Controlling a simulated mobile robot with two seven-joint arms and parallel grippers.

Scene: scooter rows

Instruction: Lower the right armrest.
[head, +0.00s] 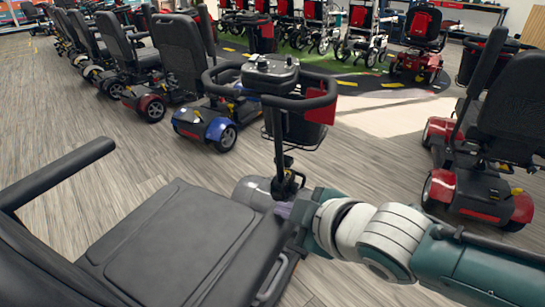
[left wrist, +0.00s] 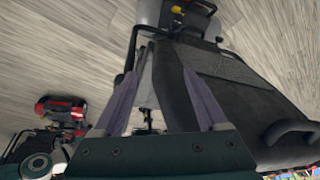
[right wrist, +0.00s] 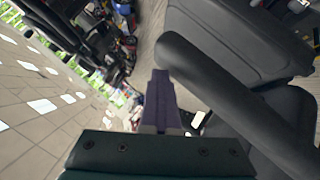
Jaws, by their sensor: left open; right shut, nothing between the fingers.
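The black scooter seat (head: 165,240) fills the lower left of the head view. The right armrest (right wrist: 225,95) is a long black padded bar running diagonally in the right wrist view, its rounded end at the upper left. In the head view it is a dark, narrow bar (head: 272,262) beside the seat's right edge; its exact tilt is hard to tell. My right gripper (head: 290,222) is shut and empty, close beside the armrest; its fingertips (right wrist: 158,78) lie left of it in the right wrist view. Contact is unclear. My left gripper (left wrist: 162,90) is open, with black scooter parts behind its fingers.
The left armrest (head: 60,172) reaches out over the seat's left side. The scooter's tiller (head: 272,80) stands ahead. A red scooter (head: 490,150) stands at the right and a blue one (head: 205,120) beyond the tiller. Bare wooden floor (head: 370,160) lies between.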

